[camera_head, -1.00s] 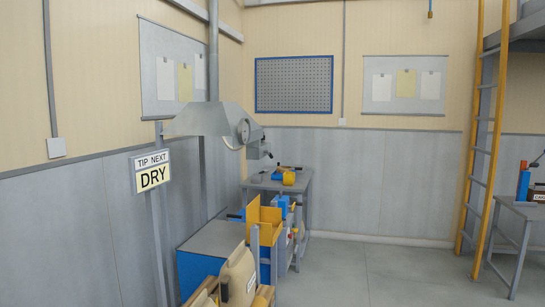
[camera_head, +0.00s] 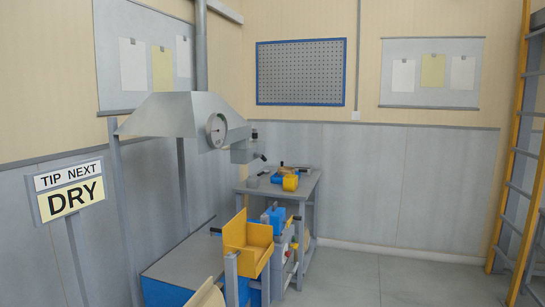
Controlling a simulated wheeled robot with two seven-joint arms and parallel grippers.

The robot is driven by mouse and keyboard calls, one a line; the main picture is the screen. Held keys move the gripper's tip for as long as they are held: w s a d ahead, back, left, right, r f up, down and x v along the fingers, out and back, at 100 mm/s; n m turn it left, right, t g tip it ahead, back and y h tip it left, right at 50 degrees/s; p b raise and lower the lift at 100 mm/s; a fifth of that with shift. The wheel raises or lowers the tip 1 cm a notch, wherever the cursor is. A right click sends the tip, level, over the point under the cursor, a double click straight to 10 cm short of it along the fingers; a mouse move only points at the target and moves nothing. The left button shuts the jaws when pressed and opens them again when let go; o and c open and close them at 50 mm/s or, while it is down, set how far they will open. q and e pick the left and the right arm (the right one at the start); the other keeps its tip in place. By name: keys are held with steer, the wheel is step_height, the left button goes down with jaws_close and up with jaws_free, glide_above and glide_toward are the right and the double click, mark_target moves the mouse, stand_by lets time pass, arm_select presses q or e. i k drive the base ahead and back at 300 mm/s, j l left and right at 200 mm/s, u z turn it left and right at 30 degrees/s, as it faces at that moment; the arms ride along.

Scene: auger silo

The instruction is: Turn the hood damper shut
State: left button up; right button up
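A grey metal hood (camera_head: 170,113) hangs at the left wall under a vertical duct (camera_head: 201,50). A round dial or gauge (camera_head: 216,130) sits on its right face. To the right of the dial, a small grey box (camera_head: 243,152) with a dark-tipped handle (camera_head: 259,156) sticks out; I cannot tell whether this is the damper or how far it is turned. Neither of my grippers is in view.
A sign reading "TIP NEXT DRY" (camera_head: 68,189) stands on a post at the left. Below the hood are a blue-sided grey-topped unit (camera_head: 180,262) and a yellow open bin (camera_head: 247,243). A grey bench (camera_head: 312,183) holds yellow and blue items. Floor at the right (camera_head: 345,275) is clear.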

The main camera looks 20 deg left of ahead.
mark_target(263, 158)
steer(key=i, duration=2.45)
steer(key=u, duration=0.85)
